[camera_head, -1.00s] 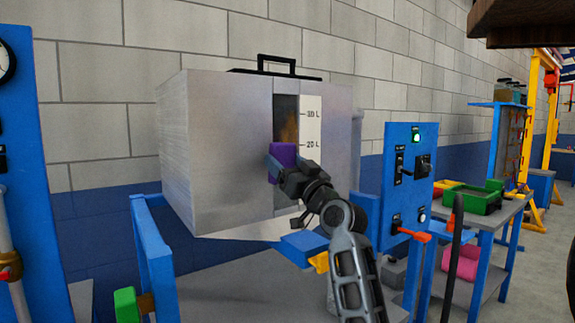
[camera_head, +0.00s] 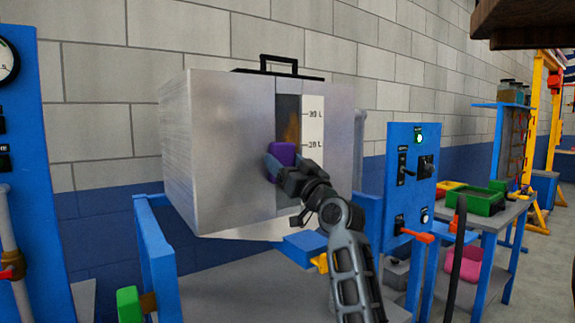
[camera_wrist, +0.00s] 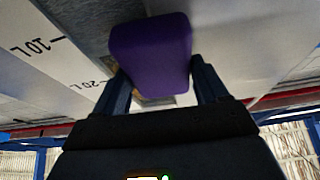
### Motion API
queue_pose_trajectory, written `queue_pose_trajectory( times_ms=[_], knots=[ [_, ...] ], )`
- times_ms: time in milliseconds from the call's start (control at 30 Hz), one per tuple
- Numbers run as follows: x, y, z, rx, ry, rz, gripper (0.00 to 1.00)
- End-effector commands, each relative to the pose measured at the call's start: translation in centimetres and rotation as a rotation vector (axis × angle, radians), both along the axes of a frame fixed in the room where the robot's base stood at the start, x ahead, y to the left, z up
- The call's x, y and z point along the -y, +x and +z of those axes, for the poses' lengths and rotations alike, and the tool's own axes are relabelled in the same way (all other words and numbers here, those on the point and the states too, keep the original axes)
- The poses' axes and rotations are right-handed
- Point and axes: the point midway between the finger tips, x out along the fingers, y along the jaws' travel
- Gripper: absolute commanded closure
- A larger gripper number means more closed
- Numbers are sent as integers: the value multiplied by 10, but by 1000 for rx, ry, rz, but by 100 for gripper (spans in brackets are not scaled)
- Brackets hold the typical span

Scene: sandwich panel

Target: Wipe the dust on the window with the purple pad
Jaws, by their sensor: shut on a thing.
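The purple pad (camera_head: 281,150) is held at the front of a metal tank (camera_head: 225,150), over its narrow dark window (camera_head: 288,118). My gripper (camera_head: 274,168) is shut on the pad; the wrist view shows the pad (camera_wrist: 150,52) between my two fingers (camera_wrist: 160,90). Brownish-orange dust shows on the window above the pad. The pad and gripper hide the lower part of the window. I cannot tell whether the pad touches the glass. A white scale (camera_head: 312,128) with litre marks runs along the window's right side.
A blue control panel (camera_head: 409,178) with switches and an orange lever stands right of the tank. A blue post (camera_head: 155,255) with a green block stands in front at left. A table with a green tray (camera_head: 478,198) is farther right.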

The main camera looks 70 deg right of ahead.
Motion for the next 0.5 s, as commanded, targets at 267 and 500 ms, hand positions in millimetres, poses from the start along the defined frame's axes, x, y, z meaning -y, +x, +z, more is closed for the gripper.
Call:
queue_pose_trajectory(
  times_ms=[267,500],
  knots=[
    [2,4,0,1,-1,0,51],
    [4,6,0,0,0,0,51]
  ],
)
